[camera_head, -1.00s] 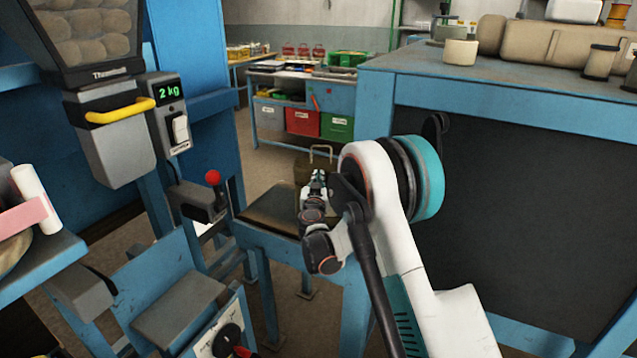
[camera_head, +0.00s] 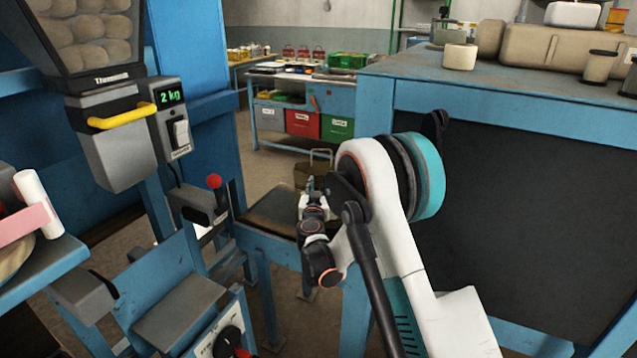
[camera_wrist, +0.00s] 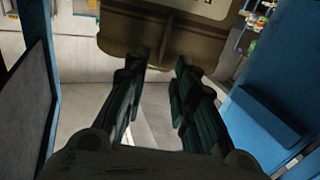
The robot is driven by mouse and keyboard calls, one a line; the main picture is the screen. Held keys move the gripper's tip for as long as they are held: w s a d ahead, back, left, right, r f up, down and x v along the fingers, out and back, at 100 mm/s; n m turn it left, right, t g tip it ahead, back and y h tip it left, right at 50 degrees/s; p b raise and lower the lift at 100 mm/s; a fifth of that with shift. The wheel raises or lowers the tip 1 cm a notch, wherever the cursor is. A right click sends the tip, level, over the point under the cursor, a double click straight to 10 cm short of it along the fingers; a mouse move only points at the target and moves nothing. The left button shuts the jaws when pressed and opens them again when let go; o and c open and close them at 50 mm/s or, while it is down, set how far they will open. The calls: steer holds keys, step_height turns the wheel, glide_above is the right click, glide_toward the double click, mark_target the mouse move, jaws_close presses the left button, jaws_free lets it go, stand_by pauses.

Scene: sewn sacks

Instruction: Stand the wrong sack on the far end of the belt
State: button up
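My gripper (camera_head: 309,184) is stretched out ahead of the arm, above the right part of a brown-topped surface on a blue frame, which looks like the belt (camera_head: 266,208). A brown thing with a raised handle (camera_head: 320,155) stands just beyond the gripper. A brown, seamed body also fills the top of the wrist view (camera_wrist: 172,38), just past the fingertips. I cannot tell whether it is a sack.
A weighing head with a yellow handle (camera_head: 121,113) and a display reading 2 kg (camera_head: 168,96) stands at left. A red-knobbed lever (camera_head: 214,181) stands beside the belt. A large blue-framed bench (camera_head: 480,95) blocks the right. Coloured bins (camera_head: 303,122) stand at the back.

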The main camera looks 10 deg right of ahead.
steer(key=p+v, duration=0.1)
steer(key=v, duration=0.8)
steer(key=s+a+r+n+t+y, duration=0.1)
steer(key=s+r+n+y, duration=0.15)
steer(key=r, duration=0.45)
steer(key=s+a+r+n+y, duration=0.1)
steer(key=a+r+y, duration=0.15)
steer(key=r, duration=0.55)
steer(key=s+r+n+g+y, duration=0.2)
steer(key=s+r+y, duration=0.2)
steer(key=s+r, duration=0.25)
steer(key=s+d+f+m+g+h, duration=0.1)
steer(key=s+d+f+g, duration=0.2)
steer(key=s, duration=0.8)
steer(key=s+d+f+g+h, duration=0.2)
steer(key=s+d+f+g, duration=0.1)
steer(key=s, duration=0.8)
steer(key=s+d+f+m+g+h, duration=0.1)
steer(key=s+d+f+g, duration=0.2)
steer(key=s, duration=0.8)
steer(key=shift+s+d+f+m+h, duration=0.35)
steer(key=shift+d+f, duration=0.55)
steer(key=shift+d, duration=0.25)
